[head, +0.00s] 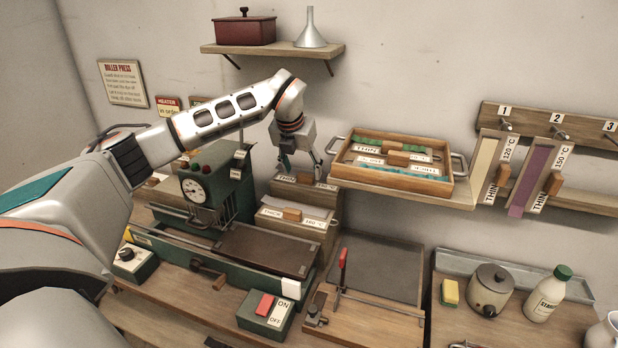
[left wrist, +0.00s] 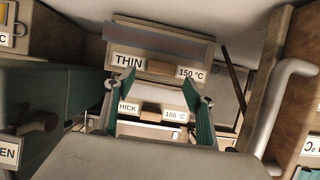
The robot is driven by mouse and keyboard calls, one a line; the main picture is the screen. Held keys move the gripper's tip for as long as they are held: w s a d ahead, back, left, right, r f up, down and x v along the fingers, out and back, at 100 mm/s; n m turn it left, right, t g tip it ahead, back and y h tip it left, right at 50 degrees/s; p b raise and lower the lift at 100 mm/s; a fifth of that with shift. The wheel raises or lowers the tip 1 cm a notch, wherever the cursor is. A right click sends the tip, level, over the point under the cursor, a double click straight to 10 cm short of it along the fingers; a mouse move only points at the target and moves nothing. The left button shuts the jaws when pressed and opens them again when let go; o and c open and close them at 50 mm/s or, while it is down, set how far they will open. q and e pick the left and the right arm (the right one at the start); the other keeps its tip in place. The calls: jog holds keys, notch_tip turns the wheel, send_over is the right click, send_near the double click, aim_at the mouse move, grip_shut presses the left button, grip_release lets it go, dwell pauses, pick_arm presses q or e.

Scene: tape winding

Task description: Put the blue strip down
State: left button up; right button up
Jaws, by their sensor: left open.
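My left gripper (head: 301,168) is open, pointing down in front of the wall, above a stepped wooden rack (head: 325,228). In the left wrist view its two green fingers (left wrist: 152,92) are apart with nothing between them. A board labelled THIN and 150 °C (left wrist: 160,70) stands on the rack's upper step, with a brown handle in its middle. A dull blue-grey strip (left wrist: 165,43) lies along this board, apart from the fingers. In the head view the gripper partly hides this board. A board labelled THICK and 180 °C (head: 291,215) sits on the lower step. My right gripper is out of view.
A wooden tray (head: 458,190) with labelled boards and teal strips stands on a shelf right of the gripper. The green press (head: 213,199) is left of the rack. Two boards hang on wall pegs at right. A grey plate (head: 385,270) on the bench is bare.

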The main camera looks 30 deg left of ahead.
pick_arm(q)
jog(key=shift+x, duration=1.4)
jog(key=shift+w, duration=0.1)
jog(key=c, duration=1.4)
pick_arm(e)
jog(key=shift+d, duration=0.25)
pick_arm(q)
jog(key=shift+o, duration=0.2)
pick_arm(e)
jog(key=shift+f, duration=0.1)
pick_arm(q)
jog(key=shift+r, duration=0.4)
notch_tip(320, 180, up, 7)
jog(key=b, duration=0.1)
jog(key=s+d+b, duration=0.2)
jog(key=s, duration=0.7)
jog(key=s+d+b, duration=0.1)
jog(key=s+d, duration=0.1)
jog(key=s, duration=0.8)
jog(key=shift+s+d+f+b, duration=0.25)
jog(key=shift+d+f+b, duration=0.1)
jog(key=shift+d+f, duration=0.05)
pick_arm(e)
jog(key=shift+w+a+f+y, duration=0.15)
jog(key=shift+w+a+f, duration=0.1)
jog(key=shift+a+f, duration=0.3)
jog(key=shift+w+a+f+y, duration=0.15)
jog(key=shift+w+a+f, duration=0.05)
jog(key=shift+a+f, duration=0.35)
